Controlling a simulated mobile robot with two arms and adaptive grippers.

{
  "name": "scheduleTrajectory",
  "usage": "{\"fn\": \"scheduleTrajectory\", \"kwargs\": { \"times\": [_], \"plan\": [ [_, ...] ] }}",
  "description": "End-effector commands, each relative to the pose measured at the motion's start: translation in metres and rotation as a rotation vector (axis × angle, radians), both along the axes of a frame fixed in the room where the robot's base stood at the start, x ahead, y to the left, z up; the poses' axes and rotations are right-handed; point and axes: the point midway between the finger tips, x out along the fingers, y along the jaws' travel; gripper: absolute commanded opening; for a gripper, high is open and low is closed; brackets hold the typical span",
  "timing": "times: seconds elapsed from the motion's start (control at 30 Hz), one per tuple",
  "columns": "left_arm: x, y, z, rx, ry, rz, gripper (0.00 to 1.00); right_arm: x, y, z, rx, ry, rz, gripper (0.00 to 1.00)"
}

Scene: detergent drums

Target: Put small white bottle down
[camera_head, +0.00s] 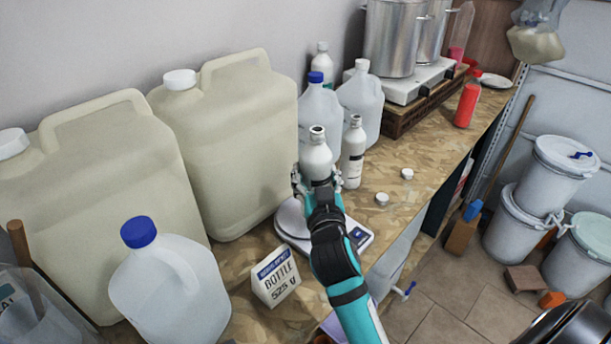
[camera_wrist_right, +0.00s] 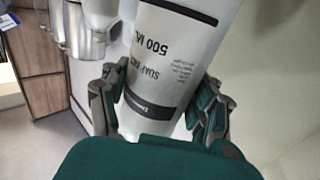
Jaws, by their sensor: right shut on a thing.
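The small white bottle (camera_head: 317,156) stands near upright at the scale in the head view; whether its base touches the scale is hidden. My right gripper (camera_head: 318,183) is shut around its lower body. In the right wrist view the bottle (camera_wrist_right: 170,60) fills the middle, with a dark-lined label reading 500 ML, between the two fingers of my right gripper (camera_wrist_right: 165,105). The white scale (camera_head: 358,236) is partly hidden under my right arm. A second small white bottle (camera_head: 353,152) stands just right of the held one. My left gripper is not in view.
Large beige canisters (camera_head: 235,140) stand close on the left. A blue-capped jug (camera_head: 170,285) and a sign reading BOTTLE 525 g (camera_head: 277,277) are in front. Two loose white caps (camera_head: 382,199) lie right of the scale. The worktop (camera_head: 425,160) is clear towards its right edge.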

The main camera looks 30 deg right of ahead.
Motion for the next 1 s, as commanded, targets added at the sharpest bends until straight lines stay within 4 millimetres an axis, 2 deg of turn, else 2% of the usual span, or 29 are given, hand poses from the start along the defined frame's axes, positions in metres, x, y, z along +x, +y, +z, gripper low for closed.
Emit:
{"fn": "scheduleTrajectory", "kwargs": {
  "times": [0.03, 0.1, 0.23, 0.33, 0.57, 1.0],
  "plan": [
    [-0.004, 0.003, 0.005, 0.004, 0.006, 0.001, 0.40, 0.012, 0.001, 0.004, -0.003, -0.004, 0.000, 0.04],
    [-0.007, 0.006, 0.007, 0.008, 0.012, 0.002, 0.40, 0.024, 0.002, 0.002, -0.002, -0.005, 0.001, 0.04],
    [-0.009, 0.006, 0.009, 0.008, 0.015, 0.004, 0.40, 0.036, 0.003, 0.000, 0.000, -0.004, 0.000, 0.04],
    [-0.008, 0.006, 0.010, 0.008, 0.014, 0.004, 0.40, 0.039, 0.003, -0.006, -0.002, -0.002, 0.000, 0.04],
    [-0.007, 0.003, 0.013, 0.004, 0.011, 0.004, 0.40, 0.039, 0.003, -0.034, -0.002, -0.002, 0.001, 0.04],
    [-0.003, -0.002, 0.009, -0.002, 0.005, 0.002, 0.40, 0.038, 0.003, -0.042, 0.000, -0.004, 0.001, 0.04]
  ]
}}
